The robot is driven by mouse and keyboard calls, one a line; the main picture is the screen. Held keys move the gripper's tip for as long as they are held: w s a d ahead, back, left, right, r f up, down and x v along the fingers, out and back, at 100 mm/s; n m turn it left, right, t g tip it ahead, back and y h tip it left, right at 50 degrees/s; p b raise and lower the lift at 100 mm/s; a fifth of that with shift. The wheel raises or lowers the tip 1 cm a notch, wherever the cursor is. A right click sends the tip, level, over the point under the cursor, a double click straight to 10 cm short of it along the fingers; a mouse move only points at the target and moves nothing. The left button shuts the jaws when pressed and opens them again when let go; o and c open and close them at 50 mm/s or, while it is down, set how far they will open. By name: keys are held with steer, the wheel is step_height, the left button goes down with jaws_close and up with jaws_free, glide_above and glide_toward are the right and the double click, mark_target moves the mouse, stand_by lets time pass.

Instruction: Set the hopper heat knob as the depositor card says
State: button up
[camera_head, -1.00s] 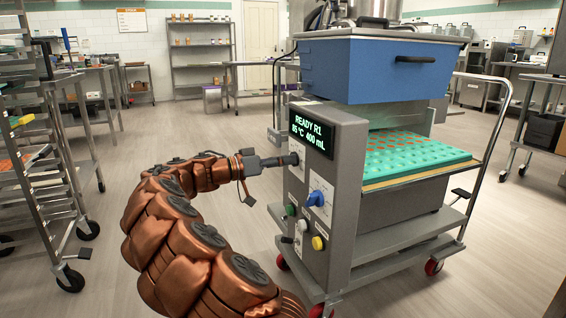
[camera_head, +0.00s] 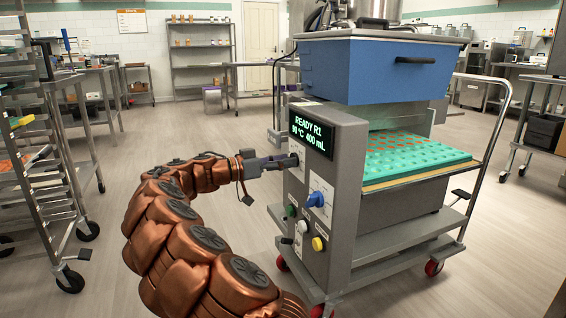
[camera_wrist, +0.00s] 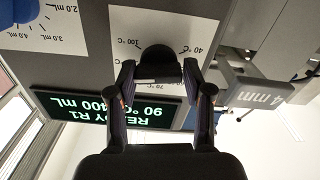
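The hopper heat knob (camera_wrist: 158,62) is dark and sits on a white dial marked from 40 °C to 100 °C, upside down in the wrist view. My gripper (camera_wrist: 159,72) has a finger on each side of the knob and appears closed on it. In the head view my gripper (camera_head: 284,162) reaches the left edge of the panel and hides the knob. The depositor's display (camera_head: 310,131) reads READY R1, 90 °C, 400 mL; it also shows inverted in the wrist view (camera_wrist: 110,108). I cannot identify the depositor card.
A blue knob (camera_head: 315,199) on a mL dial sits below the display, above green, white and yellow buttons. The blue hopper (camera_head: 375,72) stands above a teal mould tray (camera_head: 415,158). A rack (camera_head: 40,160) stands at left. A wall poster (camera_head: 131,21) is too small to read.

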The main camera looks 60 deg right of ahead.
steer(key=o, duration=0.4)
steer(key=v, duration=1.2)
steer(key=shift+f, duration=0.1)
stand_by(0.4)
steer(key=s+a+r+n+t+y+p, duration=0.1)
steer(key=s+a+r+n+y+p, duration=0.25)
steer(key=s+r+p, duration=0.55)
steer(key=s+a+r+n+t+y+p, duration=0.25)
steer(key=s+a+r+p, duration=0.2)
steer(key=r+p, duration=0.75)
steer(key=s+a+r+n+t+y+p, duration=0.1)
steer(key=s+a+r+n+y+p, duration=0.1)
steer(key=a+p, duration=0.7)
steer(key=s+a+r+n+t+y+p, duration=0.2)
steer(key=s+a+n+p, duration=0.4)
steer(key=a+n+p, duration=0.3)
steer(key=s+a+r+n+t+y+p, duration=0.1)
steer(key=s+a+r+n+y+p, duration=0.3)
steer(key=a+p, duration=0.7)
steer(key=shift+s+a+r+n+t+y, duration=0.25)
steer(key=shift+s+a+n+y, duration=0.2)
steer(key=shift+a+n, duration=0.35)
